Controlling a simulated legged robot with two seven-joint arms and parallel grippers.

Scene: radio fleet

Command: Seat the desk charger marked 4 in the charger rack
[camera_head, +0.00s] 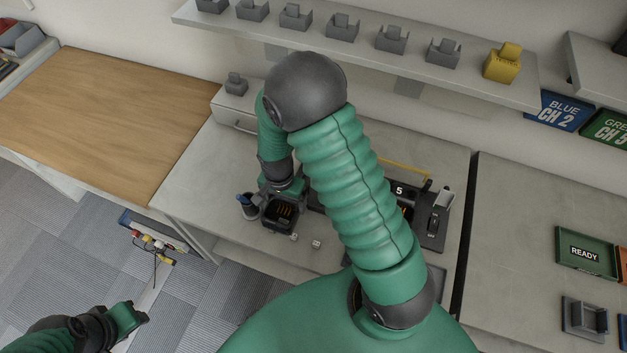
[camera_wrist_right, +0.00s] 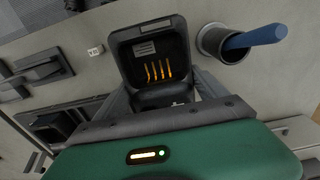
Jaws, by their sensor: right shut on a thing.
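A black desk charger (camera_head: 284,217) with an open pocket and gold contacts is over the grey bench, left of my right forearm. It also shows in the right wrist view (camera_wrist_right: 150,48). No number on it is readable. My right gripper (camera_head: 281,194) is shut on its near side; its fingers flank the charger in the wrist view. I cannot tell whether the charger touches the bench. A dark unit marked 5 (camera_head: 399,191), probably part of the charger rack, is mostly hidden behind my right arm. My left gripper (camera_head: 126,318) is low at the left, its jaws unclear.
A dark cup with a blue item (camera_head: 249,207) stands close left of the charger. Small white blocks (camera_head: 316,244) lie near the bench's front. A grey drawer box (camera_head: 234,112) is behind. A shelf (camera_head: 365,58) bears grey holders. The wooden bench (camera_head: 110,115) is clear.

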